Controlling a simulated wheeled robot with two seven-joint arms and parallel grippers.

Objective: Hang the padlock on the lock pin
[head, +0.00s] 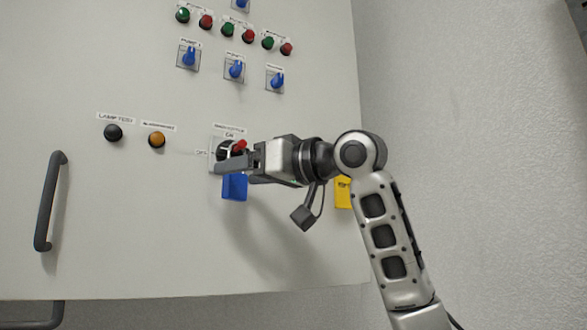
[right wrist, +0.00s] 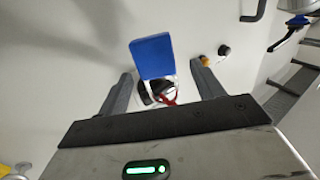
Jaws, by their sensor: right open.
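The blue padlock (head: 234,187) is just below the dark rotary switch (head: 223,150) on the cabinet front. In the right wrist view the padlock (right wrist: 152,56) is between my fingers, its pale shackle running to the dark switch (right wrist: 146,93) and a red part (right wrist: 170,97). I cannot tell whether the shackle is around the lock pin, which I cannot make out clearly. My right gripper (head: 236,160) is in front of the switch. In the right wrist view its fingers (right wrist: 163,84) are apart on either side of the padlock, with visible gaps. My left gripper is not in view.
Black (head: 113,132) and orange (head: 157,140) buttons are left of the switch. Blue selector knobs (head: 234,69) and several coloured lamps are above. A dark door handle (head: 50,201) stands out at the left. A yellow label (head: 343,193) is partly behind my right arm. The lower panel is clear.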

